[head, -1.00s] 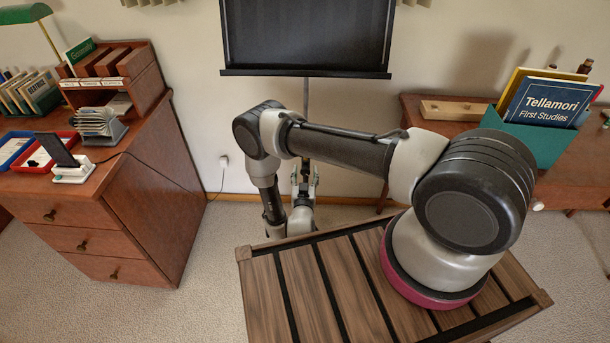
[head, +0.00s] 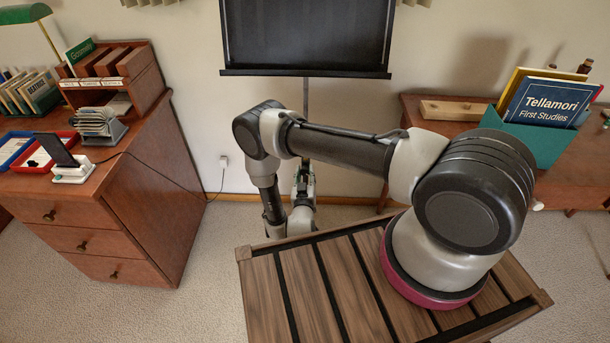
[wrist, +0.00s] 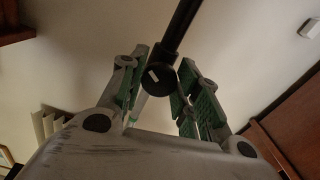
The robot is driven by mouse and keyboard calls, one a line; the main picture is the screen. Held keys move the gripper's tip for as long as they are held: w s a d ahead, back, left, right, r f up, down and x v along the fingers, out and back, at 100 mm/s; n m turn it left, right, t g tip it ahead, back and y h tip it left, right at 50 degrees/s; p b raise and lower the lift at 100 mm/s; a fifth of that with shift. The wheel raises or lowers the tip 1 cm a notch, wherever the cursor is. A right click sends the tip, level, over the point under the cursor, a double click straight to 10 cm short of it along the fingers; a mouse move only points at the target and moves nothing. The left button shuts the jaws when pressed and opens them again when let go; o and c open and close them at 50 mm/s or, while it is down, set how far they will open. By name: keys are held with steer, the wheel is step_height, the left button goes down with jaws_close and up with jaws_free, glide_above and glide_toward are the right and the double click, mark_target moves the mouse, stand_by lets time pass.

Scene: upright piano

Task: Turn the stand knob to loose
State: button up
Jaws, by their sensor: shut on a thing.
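The stand knob (wrist: 160,80) is a round black knob with a short white mark, seen in the wrist view on the black stand pole (wrist: 182,28). My gripper (wrist: 163,70) has its green-padded fingers on either side of the knob and is shut on it. In the head view my gripper (head: 305,178) is low at the stand's pole (head: 306,95), below the black music stand desk (head: 305,35). The knob itself is hidden there by my gripper and arm. Which setting the white mark points to cannot be told.
A wooden desk (head: 140,210) with trays, a phone and files stands at the left. At the right a wooden piece of furniture (head: 440,140) carries a teal box of books (head: 530,140). Carpet (head: 215,260) is clear between the left desk and my base.

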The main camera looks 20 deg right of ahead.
steer(key=n, duration=0.5)
steer(key=shift+n, duration=0.3)
steer(key=n, duration=0.9)
steer(key=shift+r+n, duration=0.1)
steer(key=shift+n, duration=1.8)
steer(key=o, duration=1.1)
steer(key=shift+c, duration=0.2)
